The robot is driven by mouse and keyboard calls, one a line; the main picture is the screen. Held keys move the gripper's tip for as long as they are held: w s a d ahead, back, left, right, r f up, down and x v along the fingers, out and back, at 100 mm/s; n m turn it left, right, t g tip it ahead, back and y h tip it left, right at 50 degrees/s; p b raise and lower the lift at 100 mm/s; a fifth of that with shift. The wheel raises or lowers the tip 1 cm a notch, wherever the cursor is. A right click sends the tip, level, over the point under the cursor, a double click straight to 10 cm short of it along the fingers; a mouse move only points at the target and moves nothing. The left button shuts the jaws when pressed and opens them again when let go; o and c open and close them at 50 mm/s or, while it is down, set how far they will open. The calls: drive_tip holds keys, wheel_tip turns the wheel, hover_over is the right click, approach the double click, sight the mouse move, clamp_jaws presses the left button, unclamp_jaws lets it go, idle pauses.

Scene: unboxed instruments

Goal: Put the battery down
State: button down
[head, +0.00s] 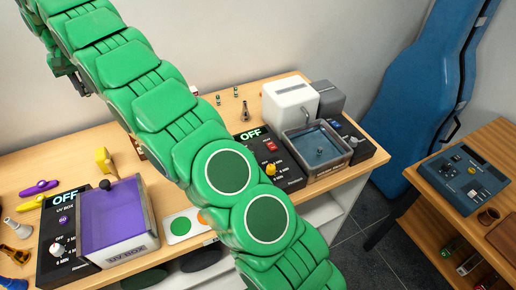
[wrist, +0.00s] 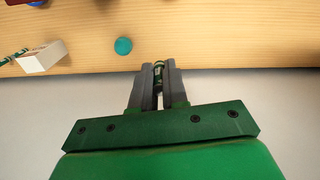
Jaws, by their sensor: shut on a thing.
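My gripper (wrist: 158,80) shows in the wrist view with its two dark fingers shut on a small, dark green battery (wrist: 158,69). Only a narrow strip of the battery shows between the fingers, so its ends are partly hidden. The fingertips appear over the edge of the wooden table (wrist: 220,45); I cannot tell how high above it they are. In the head view my green arm crosses the middle, and I cannot make out the fingers or the held battery there.
In the wrist view a teal disc (wrist: 123,46) and a white box (wrist: 41,58) lie left of the fingers; the tabletop to the right is bare. The head view shows a purple-lidded UV box (head: 112,215), a water bath (head: 318,146) and a blue case (head: 425,75).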

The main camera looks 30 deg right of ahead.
drive_tip(key=s+d+r+m, duration=0.2)
drive_tip(key=d, duration=1.5)
drive_tip(key=s+d+r+m, duration=0.1)
drive_tip(key=s+d+r, duration=0.15)
drive_tip(key=d, duration=1.35)
drive_tip(key=s+d, duration=1.2)
drive_tip(key=d, duration=0.3)
drive_tip(key=s+d+f, duration=0.2)
drive_tip(key=s+d, duration=0.1)
drive_tip(key=s, duration=1)
drive_tip(key=s+d+f, duration=0.2)
drive_tip(key=s+f, duration=0.1)
drive_tip(key=s, duration=0.9)
approach(317, 142)
drive_tip(key=shift+s+a+f+n, duration=0.3)
drive_tip(key=shift+s+a+f, duration=0.2)
drive_tip(key=shift+s, duration=0.25)
drive_tip(key=shift+w+d+f, duration=0.3)
drive_tip(key=shift+w+f, duration=0.1)
drive_tip(key=shift+f, duration=0.15)
drive_tip(key=shift+w+d+f, duration=0.25)
drive_tip(key=shift+w+f, duration=0.1)
drive_tip(key=shift+f, duration=1.6)
